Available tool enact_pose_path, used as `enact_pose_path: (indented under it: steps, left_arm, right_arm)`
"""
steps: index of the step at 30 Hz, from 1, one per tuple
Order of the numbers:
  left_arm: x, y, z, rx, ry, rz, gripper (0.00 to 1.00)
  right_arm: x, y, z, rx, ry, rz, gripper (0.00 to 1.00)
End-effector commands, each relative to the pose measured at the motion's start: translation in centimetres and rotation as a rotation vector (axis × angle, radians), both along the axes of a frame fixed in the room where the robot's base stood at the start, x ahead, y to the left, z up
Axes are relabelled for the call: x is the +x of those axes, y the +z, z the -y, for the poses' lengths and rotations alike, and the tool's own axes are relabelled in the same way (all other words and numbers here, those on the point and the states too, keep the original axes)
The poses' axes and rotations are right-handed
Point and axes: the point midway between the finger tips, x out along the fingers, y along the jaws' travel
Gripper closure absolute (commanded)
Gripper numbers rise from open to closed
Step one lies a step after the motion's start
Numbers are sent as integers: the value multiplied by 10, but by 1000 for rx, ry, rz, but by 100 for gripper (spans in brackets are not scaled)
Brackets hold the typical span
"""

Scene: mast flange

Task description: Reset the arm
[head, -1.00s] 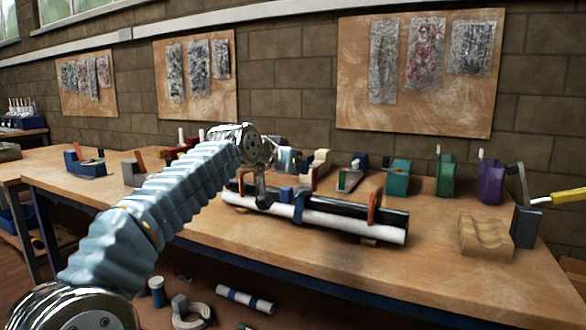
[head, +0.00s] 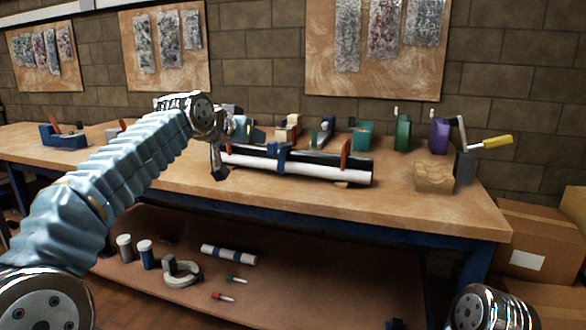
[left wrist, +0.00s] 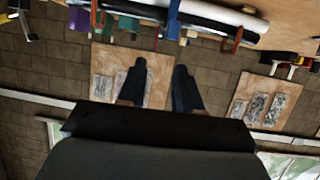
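My left arm (head: 120,185) reaches in from the left, bent, in a ribbed pale-blue sleeve with a metal wrist. My left gripper (head: 218,168) points down in front of the left end of a white and black tube assembly on the bench. The left wrist view shows its two dark fingers (left wrist: 157,88) apart with nothing between them. The metal joint of my right arm (head: 478,308) shows at the bottom right; my right gripper is out of view.
The tube assembly (head: 300,168) has blue and orange clamps. The wooden bench (head: 400,215) also bears colored fixtures, a wooden cradle (head: 434,177) and a yellow-handled tool (head: 490,142). Parts lie on the lower shelf (head: 320,270). Cardboard boxes (head: 530,240) stand at the right.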

Motion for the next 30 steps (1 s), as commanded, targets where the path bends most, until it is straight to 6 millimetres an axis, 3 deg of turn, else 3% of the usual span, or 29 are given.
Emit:
enact_pose_path:
  steps: [11, 17, 20, 23, 26, 30]
  left_arm:
    - [20, -67, 7, 8, 1, -81, 66]
    - [31, -132, 12, 8, 5, -158, 66]
    - [34, -176, 13, 7, 8, -211, 66]
    - [34, -233, 14, 5, 13, -280, 66]
    - [24, -309, 12, -2, 25, -373, 66]
    - [-15, -427, 6, -26, 53, -532, 66]
  right_arm:
    - [0, 0, 0, 0, 0, 0, 57]
    - [0, 0, 0, 0, 0, 0, 57]
    - [0, 0, 0, 0, 0, 0, 57]
    - [0, 0, 0, 0, 0, 0, 57]
    - [0, 0, 0, 0, 0, 0, 57]
    - [0, 0, 0, 0, 0, 0, 57]
